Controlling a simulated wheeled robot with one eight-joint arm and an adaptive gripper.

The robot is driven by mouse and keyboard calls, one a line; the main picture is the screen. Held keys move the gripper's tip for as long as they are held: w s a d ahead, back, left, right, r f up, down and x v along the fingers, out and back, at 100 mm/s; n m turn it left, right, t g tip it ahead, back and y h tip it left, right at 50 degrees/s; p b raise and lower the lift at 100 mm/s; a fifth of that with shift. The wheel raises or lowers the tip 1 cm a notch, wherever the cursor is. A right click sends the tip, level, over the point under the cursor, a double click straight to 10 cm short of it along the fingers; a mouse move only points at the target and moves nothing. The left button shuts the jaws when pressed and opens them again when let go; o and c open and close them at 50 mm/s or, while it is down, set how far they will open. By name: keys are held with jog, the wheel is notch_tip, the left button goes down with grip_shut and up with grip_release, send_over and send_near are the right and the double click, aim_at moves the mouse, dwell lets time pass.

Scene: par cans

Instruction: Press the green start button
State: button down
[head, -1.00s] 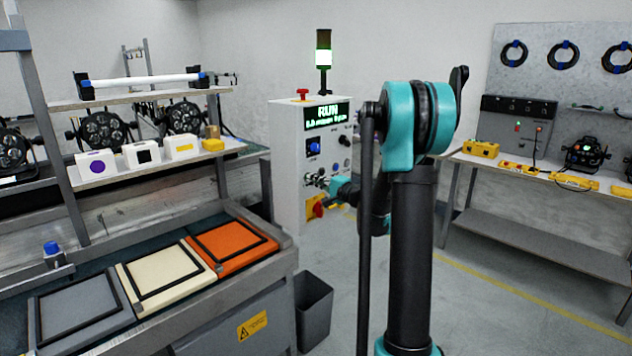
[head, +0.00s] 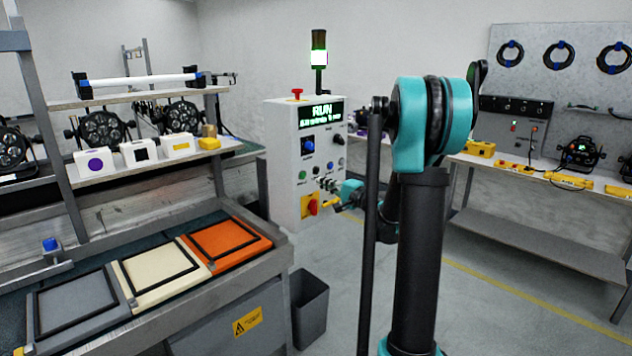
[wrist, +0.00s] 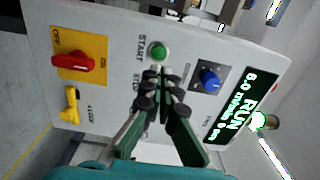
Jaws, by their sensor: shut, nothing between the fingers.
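The green start button (wrist: 158,50), labelled START, is on the white control box's panel in the wrist view. It also shows small on the box front in the head view (head: 302,175). My gripper (wrist: 152,88) is shut and empty, with its fingertips just below the button in the wrist picture and apart from it. In the head view my gripper (head: 326,184) is in front of the panel, to the right of the button. The box's display (head: 322,113) reads RUN, and the stack light (head: 319,57) on top glows green-white.
The panel also carries a blue knob (wrist: 209,79), a red rotary switch on a yellow plate (wrist: 80,40) and a yellow key-like part (wrist: 71,104). A bench with coloured trays (head: 236,216) stands at left, a dark bin (head: 309,310) below the box. The right floor is open.

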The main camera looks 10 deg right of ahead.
jog(key=v, duration=0.6)
jog(key=shift+s+d, duration=0.1)
jog(key=shift+d, duration=0.05)
dwell(0.3)
jog(key=s+a+f+n+g+h, duration=0.2)
jog(key=s+a+f+n+g, duration=0.25)
jog(key=s, duration=0.45)
jog(key=s+a+f+n+g+h, duration=0.25)
jog(key=s+a+f, duration=0.25)
jog(key=s+f, duration=0.3)
jog(key=s+d+f+n+g+h, duration=0.1)
jog(key=s+d+f+n+h, duration=0.1)
jog(key=s, duration=0.6)
jog(key=s+d+f+n+g+h, duration=0.1)
jog(key=s+d+f+h, duration=0.3)
jog(key=s, duration=0.4)
notch_tip(320, 180, down, 2)
jog(key=shift+s+d+f+n+g, duration=0.3)
jog(key=shift+d+n+g, duration=0.1)
jog(key=shift+d+g, duration=0.4)
jog(key=shift+d, duration=0.1)
